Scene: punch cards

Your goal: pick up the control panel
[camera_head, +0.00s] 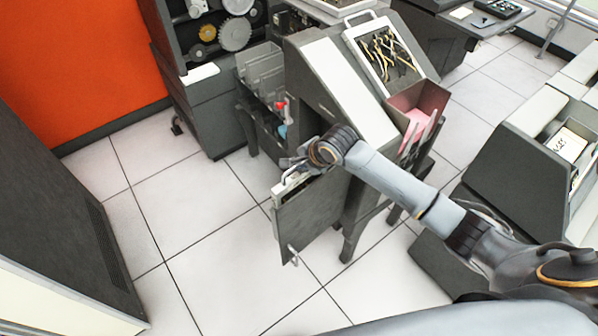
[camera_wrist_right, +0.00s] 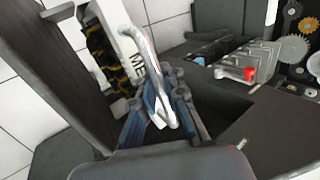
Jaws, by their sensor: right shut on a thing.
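The control panel (camera_wrist_right: 130,40) is a pale-framed panel with lettering and dark and yellow wiring, seen at the upper left of the right wrist view. Its bent silver handle (camera_wrist_right: 150,62) runs down between my right gripper's fingers (camera_wrist_right: 158,112). In the head view my right gripper (camera_head: 298,165) is shut on this handle, beside the top of an open dark door (camera_head: 312,215). Only a thin pale strip of the panel (camera_head: 290,185) shows there; the door hides the rest. My left gripper is not in view.
The grey machine (camera_head: 345,85) carries a second wired panel (camera_head: 384,52) on top and a bin with pink cards (camera_head: 418,112). A card rack (camera_head: 262,75) stands on its left. A dark cabinet (camera_head: 50,220) is at left. Tiled floor (camera_head: 210,235) between is clear.

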